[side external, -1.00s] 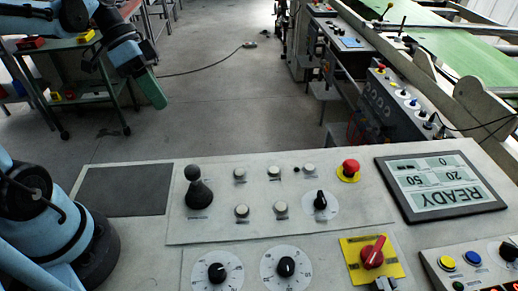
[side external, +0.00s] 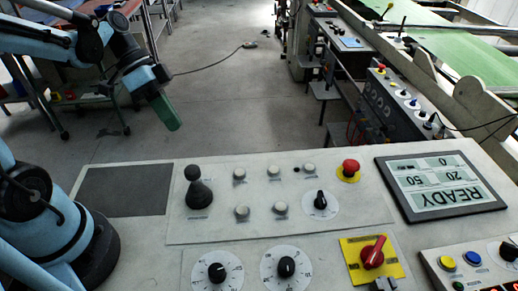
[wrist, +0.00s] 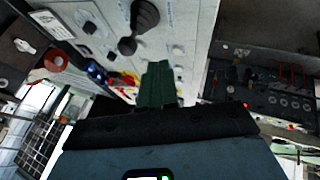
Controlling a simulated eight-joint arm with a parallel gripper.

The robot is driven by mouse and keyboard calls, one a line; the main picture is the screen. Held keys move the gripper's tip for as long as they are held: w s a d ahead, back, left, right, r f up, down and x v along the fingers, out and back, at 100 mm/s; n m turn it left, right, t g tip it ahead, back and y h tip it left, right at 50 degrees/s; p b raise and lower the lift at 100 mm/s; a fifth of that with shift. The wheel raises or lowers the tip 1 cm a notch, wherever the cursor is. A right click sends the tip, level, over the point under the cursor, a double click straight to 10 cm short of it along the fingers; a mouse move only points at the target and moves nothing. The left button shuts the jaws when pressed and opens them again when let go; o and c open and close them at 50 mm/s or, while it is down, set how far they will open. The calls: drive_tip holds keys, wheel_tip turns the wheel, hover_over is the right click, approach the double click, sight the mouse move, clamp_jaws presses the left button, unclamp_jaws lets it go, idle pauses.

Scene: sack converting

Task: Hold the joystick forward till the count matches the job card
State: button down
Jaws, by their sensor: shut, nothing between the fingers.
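The black joystick (side external: 197,188) stands upright at the left of the light grey control panel. It also shows in the wrist view (wrist: 140,26), ahead of the fingers. My gripper (side external: 173,125), with green fingers, is shut and empty. It hangs above and beyond the panel's far edge, apart from the joystick. The fingers also show in the wrist view (wrist: 157,82). The display (side external: 440,187) is upside down in the side view and reads READY, with 20, 50 and 0. I cannot pick out a job card.
A red emergency button (side external: 350,167) on a yellow base sits right of several pale buttons. Dials and a red rotary switch (side external: 372,252) lie along the near side. A dark flat pad (side external: 125,190) lies left of the joystick. Open floor lies beyond the panel.

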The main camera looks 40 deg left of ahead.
sight(194, 180)
drive_tip(key=s+d+f, duration=0.2)
drive_tip(key=d+f, duration=0.2)
drive_tip(key=d, duration=0.1)
drive_tip(key=shift+d+f, duration=0.2)
drive_tip(key=shift+d, duration=0.2)
